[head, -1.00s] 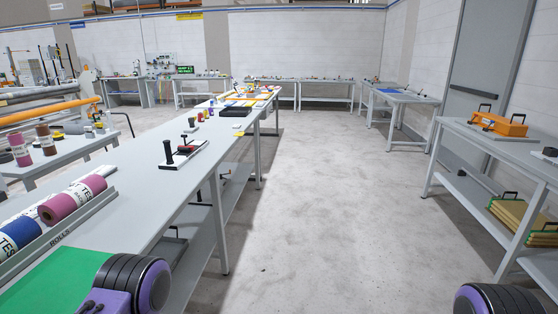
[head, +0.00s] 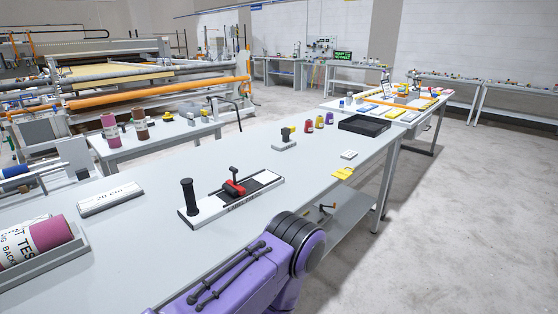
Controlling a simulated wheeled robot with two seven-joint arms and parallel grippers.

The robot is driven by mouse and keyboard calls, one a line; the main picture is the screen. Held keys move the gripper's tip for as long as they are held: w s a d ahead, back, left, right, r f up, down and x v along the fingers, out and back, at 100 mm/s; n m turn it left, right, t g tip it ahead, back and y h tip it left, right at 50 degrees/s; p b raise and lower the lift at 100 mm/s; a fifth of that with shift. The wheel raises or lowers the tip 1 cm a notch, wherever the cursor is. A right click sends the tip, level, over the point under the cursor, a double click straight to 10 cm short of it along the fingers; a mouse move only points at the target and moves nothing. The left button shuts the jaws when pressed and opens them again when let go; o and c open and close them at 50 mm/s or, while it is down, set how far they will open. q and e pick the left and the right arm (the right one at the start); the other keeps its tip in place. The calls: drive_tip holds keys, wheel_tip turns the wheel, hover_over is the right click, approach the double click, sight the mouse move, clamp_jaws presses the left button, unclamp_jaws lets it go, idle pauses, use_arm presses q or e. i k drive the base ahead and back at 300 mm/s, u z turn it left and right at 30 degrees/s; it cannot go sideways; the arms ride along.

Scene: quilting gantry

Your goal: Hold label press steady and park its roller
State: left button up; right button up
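The label press (head: 222,207) stands on the long grey table in the middle of the head view. It has a pale base with a dark track, and an upright black handle (head: 188,203) at its left end. A red roller carriage (head: 236,187) with a black T-shaped lever sits on the track, around the middle. A purple arm link of mine covers the table's front edge below the press. Neither gripper shows, and nothing of mine is seen touching the press.
Free floor (head: 455,230) lies right of the table.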

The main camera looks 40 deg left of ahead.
sight(231, 187)
drive_tip(key=i, duration=1.75)
drive_tip(key=u, duration=1.85)
